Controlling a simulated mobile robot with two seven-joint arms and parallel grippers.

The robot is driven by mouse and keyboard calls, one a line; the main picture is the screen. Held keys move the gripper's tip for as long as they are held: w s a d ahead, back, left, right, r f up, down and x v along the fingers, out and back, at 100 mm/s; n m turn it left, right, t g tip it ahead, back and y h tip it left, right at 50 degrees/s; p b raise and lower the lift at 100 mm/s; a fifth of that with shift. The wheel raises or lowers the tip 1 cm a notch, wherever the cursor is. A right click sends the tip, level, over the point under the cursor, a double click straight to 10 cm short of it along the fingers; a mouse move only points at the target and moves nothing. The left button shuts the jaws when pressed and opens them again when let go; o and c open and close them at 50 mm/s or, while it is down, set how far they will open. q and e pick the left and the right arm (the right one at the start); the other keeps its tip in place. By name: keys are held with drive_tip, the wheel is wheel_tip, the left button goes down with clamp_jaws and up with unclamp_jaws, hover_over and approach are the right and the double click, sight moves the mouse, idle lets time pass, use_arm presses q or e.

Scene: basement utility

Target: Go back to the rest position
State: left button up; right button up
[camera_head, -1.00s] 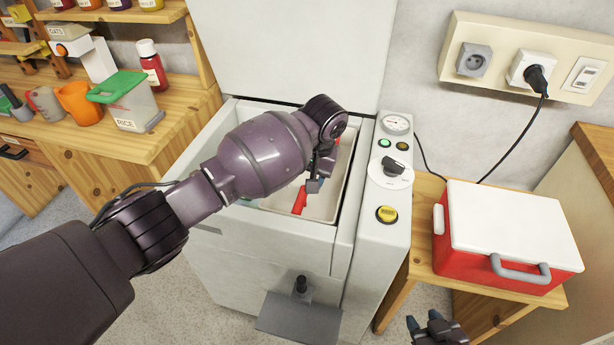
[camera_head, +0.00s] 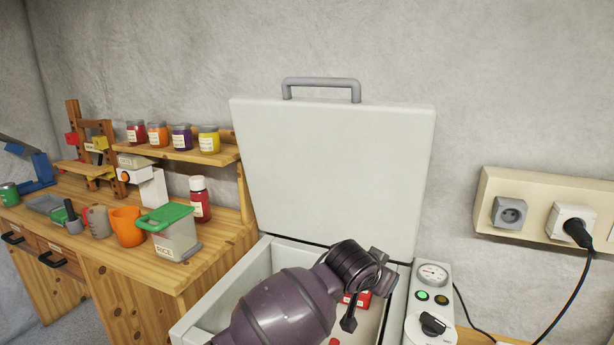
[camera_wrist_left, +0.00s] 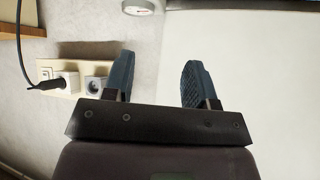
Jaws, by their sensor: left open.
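My left gripper (camera_head: 349,322) reaches over the open chest of a white appliance (camera_head: 262,262), with its arm coming in from the bottom of the head view. In the left wrist view the gripper (camera_wrist_left: 157,82) shows two dark fingers spread apart with nothing between them. Red items (camera_head: 356,299) lie in the appliance's bin, partly hidden behind my wrist. My right gripper is outside the head view now.
The raised lid (camera_head: 335,175) with a grey handle stands behind my left arm. A control panel (camera_head: 431,300) is to its right. Wall sockets (camera_head: 510,213) hold a plugged black cord. A wooden bench (camera_head: 215,262) with containers stands to the left.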

use_arm(q)
drive_tip(key=s+a+f+n+t+y, duration=0.15)
drive_tip(key=s+a+f+t, duration=0.3)
drive_tip(key=a, duration=0.95)
drive_tip(key=s+a+f+n+t, duration=0.3)
drive_tip(key=s+a+f, duration=0.25)
drive_tip(key=a, duration=0.75)
drive_tip(key=s+a+f+n+g+y, duration=0.1)
drive_tip(key=s+a+f, duration=0.4)
drive_tip(key=s, duration=0.3)
drive_tip(key=s+a+f+n+g+y, duration=0.1)
drive_tip(key=s+a+f+g+y, duration=0.1)
drive_tip(key=s+a+f, duration=0.3)
drive_tip(key=s+a+f+n+g+y, duration=0.1)
drive_tip(key=s+a+f, duration=0.4)
drive_tip(key=s, duration=0.7)
drive_tip(key=shift+a+f+n+y, duration=0.25)
drive_tip(key=shift+f+n+y, duration=0.15)
drive_tip(key=shift+f, duration=0.2)
drive_tip(key=shift+w, duration=0.1)
